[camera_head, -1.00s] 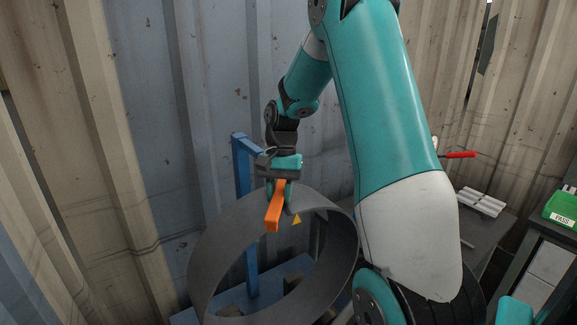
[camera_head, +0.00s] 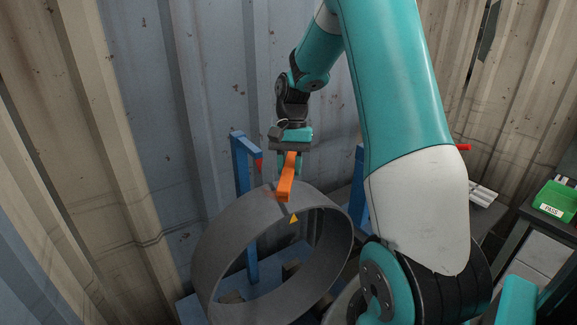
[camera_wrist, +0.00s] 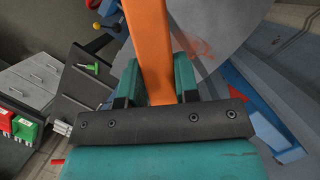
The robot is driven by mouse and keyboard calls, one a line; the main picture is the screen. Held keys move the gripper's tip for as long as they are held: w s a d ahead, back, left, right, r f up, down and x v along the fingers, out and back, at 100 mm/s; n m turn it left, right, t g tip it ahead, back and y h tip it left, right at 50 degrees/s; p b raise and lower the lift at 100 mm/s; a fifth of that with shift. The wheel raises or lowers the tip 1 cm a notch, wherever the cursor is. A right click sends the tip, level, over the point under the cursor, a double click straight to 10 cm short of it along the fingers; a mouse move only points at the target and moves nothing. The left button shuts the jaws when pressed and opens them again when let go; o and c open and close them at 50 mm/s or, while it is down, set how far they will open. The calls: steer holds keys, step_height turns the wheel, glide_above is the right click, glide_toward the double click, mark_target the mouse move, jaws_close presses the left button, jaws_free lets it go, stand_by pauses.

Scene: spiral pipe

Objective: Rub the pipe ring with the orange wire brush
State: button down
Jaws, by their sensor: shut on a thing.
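The orange wire brush (camera_head: 287,178) is held in my gripper (camera_head: 290,162) and points down toward the viewer. In the wrist view, the orange handle (camera_wrist: 150,45) stands between the two teal fingers (camera_wrist: 157,80). The large grey pipe ring (camera_head: 222,250) stands on its curved side below, with its opening facing the viewer. The brush's lower end overlaps the ring's top edge in the head view; I cannot tell whether they touch. The bristles are not visible. In the wrist view, the ring's grey surface (camera_wrist: 225,28) lies beyond the brush, with faint reddish marks on it.
A blue stand (camera_head: 244,165) rises behind the ring, with a red piece (camera_head: 259,166) beside its left post. A yellow triangle (camera_head: 294,219) shows inside the ring. A green bin (camera_head: 556,200) sits at right. Corrugated walls (camera_head: 150,130) stand close behind and left.

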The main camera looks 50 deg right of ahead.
steer(key=shift+r+p, duration=0.3)
steer(key=shift+r, duration=0.45)
